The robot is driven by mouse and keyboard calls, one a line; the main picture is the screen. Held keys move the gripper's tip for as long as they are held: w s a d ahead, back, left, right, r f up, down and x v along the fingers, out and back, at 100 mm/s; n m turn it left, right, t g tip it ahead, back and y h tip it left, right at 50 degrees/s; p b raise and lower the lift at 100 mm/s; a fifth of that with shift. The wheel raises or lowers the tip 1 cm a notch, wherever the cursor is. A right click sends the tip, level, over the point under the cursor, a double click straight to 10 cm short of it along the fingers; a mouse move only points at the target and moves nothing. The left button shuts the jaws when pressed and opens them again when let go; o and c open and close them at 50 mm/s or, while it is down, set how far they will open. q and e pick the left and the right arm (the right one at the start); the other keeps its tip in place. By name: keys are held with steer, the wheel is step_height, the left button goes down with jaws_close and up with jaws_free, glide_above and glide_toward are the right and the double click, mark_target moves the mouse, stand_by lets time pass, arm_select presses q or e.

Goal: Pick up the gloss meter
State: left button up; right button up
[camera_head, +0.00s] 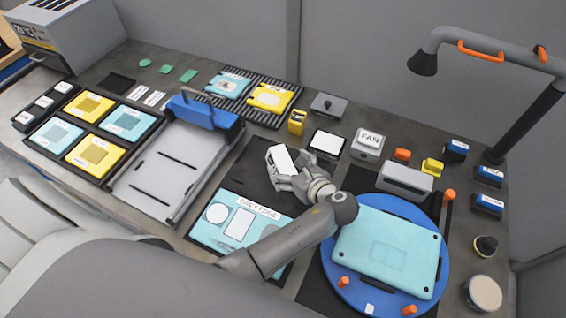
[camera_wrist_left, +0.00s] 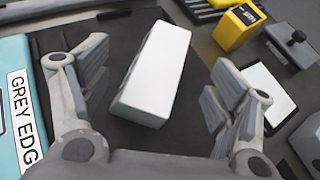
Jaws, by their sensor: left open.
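A white-topped grey block, which looks like the gloss meter (camera_head: 279,158), lies on a dark mat in the middle of the bench. No readable label shows on it. My left gripper (camera_head: 288,178) is open just in front of and above it, its fingers partly covering it in the head view. In the left wrist view the gloss meter (camera_wrist_left: 155,75) lies tilted between the two spread fingers of the left gripper (camera_wrist_left: 157,92), with a gap on either side. My right gripper is not in view.
A light blue "GREY EDGE" board (camera_head: 229,248) lies in front. Behind stand a small yellow box (camera_head: 297,121), a black-framed white pad (camera_head: 327,142) and a FAN box (camera_head: 367,143). A blue turntable (camera_head: 337,272) holding a light blue panel (camera_head: 388,256) is at the right. A blue-headed sliding frame (camera_head: 205,113) stands left.

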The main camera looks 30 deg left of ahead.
mark_target(283, 163)
arm_select(q)
steer(key=p+x, duration=0.1)
steer(key=x, duration=0.3)
steer(key=shift+w+a+f, duration=0.1)
steer(key=shift+a+f, duration=0.15)
steer(key=shift+f, duration=0.1)
steer(key=shift+d, duration=0.1)
steer(key=c, duration=1.5)
steer(key=shift+r, duration=0.2)
steer(key=shift+c, duration=0.2)
